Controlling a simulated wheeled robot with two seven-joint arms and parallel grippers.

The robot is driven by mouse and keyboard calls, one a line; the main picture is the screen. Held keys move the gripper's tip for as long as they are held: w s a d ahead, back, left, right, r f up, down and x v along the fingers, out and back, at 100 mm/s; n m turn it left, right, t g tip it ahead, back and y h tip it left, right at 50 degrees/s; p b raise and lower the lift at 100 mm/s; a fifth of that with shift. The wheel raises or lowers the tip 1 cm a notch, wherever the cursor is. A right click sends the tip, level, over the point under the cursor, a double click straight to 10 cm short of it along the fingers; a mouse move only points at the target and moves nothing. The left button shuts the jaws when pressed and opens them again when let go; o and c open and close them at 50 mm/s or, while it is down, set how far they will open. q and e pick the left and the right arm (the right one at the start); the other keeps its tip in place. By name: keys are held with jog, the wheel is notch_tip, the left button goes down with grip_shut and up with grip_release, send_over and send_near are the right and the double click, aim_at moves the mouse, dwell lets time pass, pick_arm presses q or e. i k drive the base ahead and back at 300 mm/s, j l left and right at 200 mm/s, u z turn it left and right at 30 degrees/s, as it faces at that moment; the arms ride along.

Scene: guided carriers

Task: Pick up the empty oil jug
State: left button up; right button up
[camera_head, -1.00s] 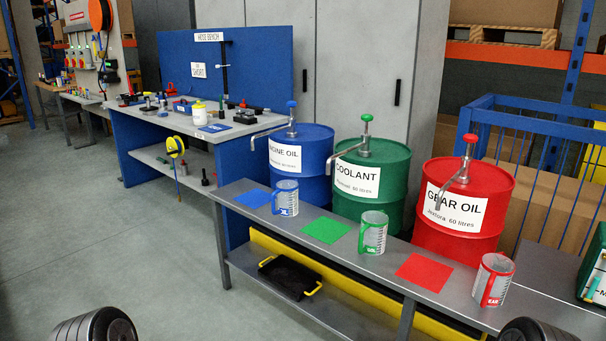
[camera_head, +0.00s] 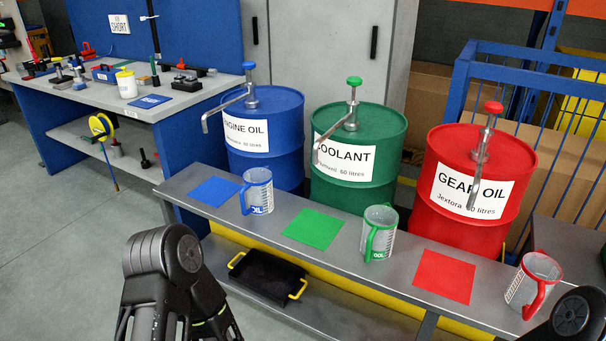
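A clear jug with a blue handle (camera_head: 258,192) stands upright on the grey bench (camera_head: 335,262) in front of the blue engine oil drum (camera_head: 262,130); it looks empty. A clear jug with a green handle (camera_head: 380,235) stands in front of the green coolant drum (camera_head: 356,185). A clear jug with a red handle (camera_head: 531,283) stands at the right, near the red gear oil drum (camera_head: 475,185); I see no liquid in it. Dark links of my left arm show at the lower left and of my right arm at the lower right. Neither gripper's fingertips can be made out.
Blue (camera_head: 215,191), green (camera_head: 313,228) and red (camera_head: 444,276) mats lie on the bench. A black tray with yellow handles (camera_head: 266,275) rests on the lower shelf. A cluttered workbench (camera_head: 150,108) stands behind at the left. The floor at the left is clear.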

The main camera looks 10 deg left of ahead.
aim_at(259, 187)
jog(key=i+j+z, duration=0.2)
jog(key=j, duration=0.15)
jog(key=i+j+z, duration=0.2)
jog(key=j, duration=0.2)
jog(key=j+z, duration=0.2)
jog(key=j, duration=0.2)
jog(key=i, duration=0.05)
